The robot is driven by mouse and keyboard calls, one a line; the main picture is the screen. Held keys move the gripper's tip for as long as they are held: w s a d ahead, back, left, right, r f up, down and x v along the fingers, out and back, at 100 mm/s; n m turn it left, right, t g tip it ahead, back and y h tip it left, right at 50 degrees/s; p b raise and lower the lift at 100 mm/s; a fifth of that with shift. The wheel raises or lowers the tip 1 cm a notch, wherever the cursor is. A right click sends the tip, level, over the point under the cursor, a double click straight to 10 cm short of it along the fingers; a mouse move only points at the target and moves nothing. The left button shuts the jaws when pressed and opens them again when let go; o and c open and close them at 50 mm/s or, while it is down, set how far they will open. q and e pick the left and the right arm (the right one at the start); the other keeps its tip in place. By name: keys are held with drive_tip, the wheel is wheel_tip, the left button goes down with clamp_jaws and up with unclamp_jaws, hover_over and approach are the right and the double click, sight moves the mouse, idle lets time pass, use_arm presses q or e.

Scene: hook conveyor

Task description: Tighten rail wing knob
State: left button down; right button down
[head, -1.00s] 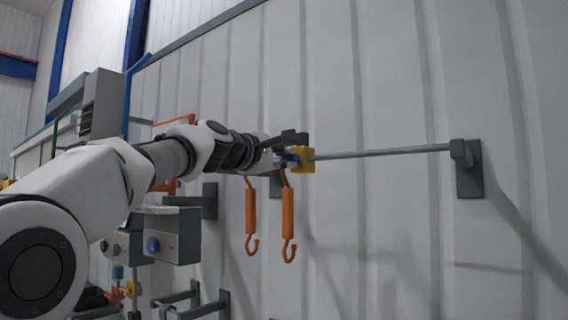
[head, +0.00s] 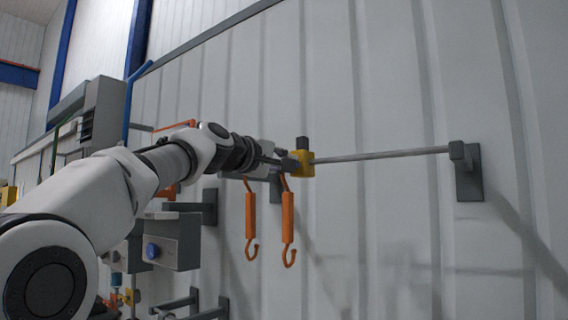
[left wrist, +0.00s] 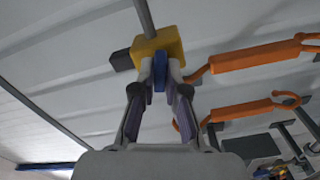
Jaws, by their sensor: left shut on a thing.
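A grey rail (head: 385,154) runs along the wall to a dark bracket (head: 468,170) at its right end. A yellow block (head: 304,163) sits on the rail, and it also shows in the left wrist view (left wrist: 160,48). A blue wing knob (left wrist: 159,72) projects from the block in the left wrist view. My left gripper (left wrist: 160,82) is shut on the blue knob, with one finger on each side. In the head view my left gripper (head: 287,162) reaches the block from the left and hides the knob. My right gripper is in neither view.
Two orange hooks (head: 288,228) (head: 250,225) hang just below my left gripper. A grey box with a blue button (head: 152,250) is on the lower left. The wall right of the hooks is clear below the rail.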

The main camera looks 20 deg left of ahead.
use_arm(q)
drive_tip(key=shift+r, duration=0.15)
drive_tip(key=c, duration=1.4)
unclamp_jaws()
drive_tip(key=shift+o, duration=1)
drive_tip(key=shift+d, duration=0.1)
drive_tip(key=shift+w+d, duration=0.1)
drive_tip(key=shift+d, duration=0.1)
drive_tip(key=v, duration=0.7)
drive_tip(key=shift+s+a, duration=0.1)
drive_tip(key=shift+s, duration=0.15)
